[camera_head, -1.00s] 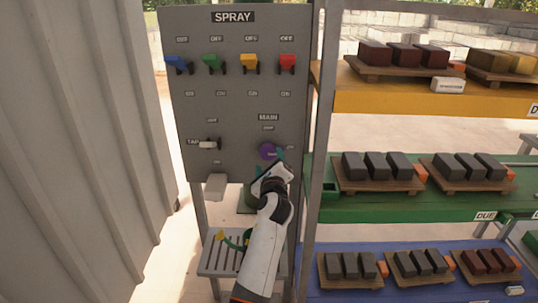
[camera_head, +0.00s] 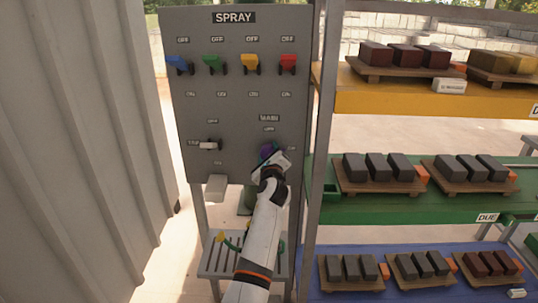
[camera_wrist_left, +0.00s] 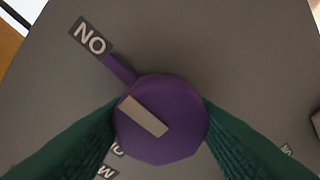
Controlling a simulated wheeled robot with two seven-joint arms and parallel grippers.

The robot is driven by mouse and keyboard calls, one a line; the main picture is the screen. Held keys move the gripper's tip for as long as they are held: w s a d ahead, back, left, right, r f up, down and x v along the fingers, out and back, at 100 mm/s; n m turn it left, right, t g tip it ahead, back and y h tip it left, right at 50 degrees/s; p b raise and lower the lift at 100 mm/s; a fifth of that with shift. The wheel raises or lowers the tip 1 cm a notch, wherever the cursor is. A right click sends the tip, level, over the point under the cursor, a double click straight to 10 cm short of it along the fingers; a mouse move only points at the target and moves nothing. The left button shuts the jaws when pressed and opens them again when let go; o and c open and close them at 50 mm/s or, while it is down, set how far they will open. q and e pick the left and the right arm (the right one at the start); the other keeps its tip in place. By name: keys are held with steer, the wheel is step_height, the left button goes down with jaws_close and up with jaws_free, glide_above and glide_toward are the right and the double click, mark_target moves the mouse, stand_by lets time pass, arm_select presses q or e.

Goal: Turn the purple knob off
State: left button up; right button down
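The purple knob (camera_head: 267,151) is on the lower right of the grey spray panel, partly hidden by my left gripper (camera_head: 272,158). In the left wrist view the round knob (camera_wrist_left: 160,119) has a pale bar on its face. Its purple pointer reaches up-left to the ON label (camera_wrist_left: 90,38), which appears upside down. The green fingers of my left gripper (camera_wrist_left: 160,112) lie against both sides of the knob with no visible gap. My right gripper is not in view.
The panel (camera_head: 235,115) also carries blue, green, yellow and red levers across the top and a white tap handle (camera_head: 209,145) at left. A metal post (camera_head: 318,150) and shelves of blocks stand close to the right. A corrugated wall (camera_head: 80,150) is at left.

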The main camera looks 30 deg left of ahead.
arm_select(q)
steer(key=shift+n, duration=0.3)
steer(key=n, duration=0.3)
steer(key=shift+p, duration=0.4)
steer(key=n, duration=0.4)
steer(key=shift+n+h+p, duration=0.3)
steer(key=shift+n+p, duration=0.05)
steer(key=shift+n, duration=0.05)
steer(key=n+h, duration=0.1)
steer(key=n, duration=0.3)
steer(key=shift+n+p, duration=0.3)
steer(key=shift+n, duration=0.1)
steer(key=shift+f+n, duration=0.15)
steer(key=shift+n, duration=1.65)
steer(key=shift+h, duration=0.3)
steer(key=o, duration=1)
steer(key=shift+c, duration=0.2)
steer(key=shift+s, duration=0.1)
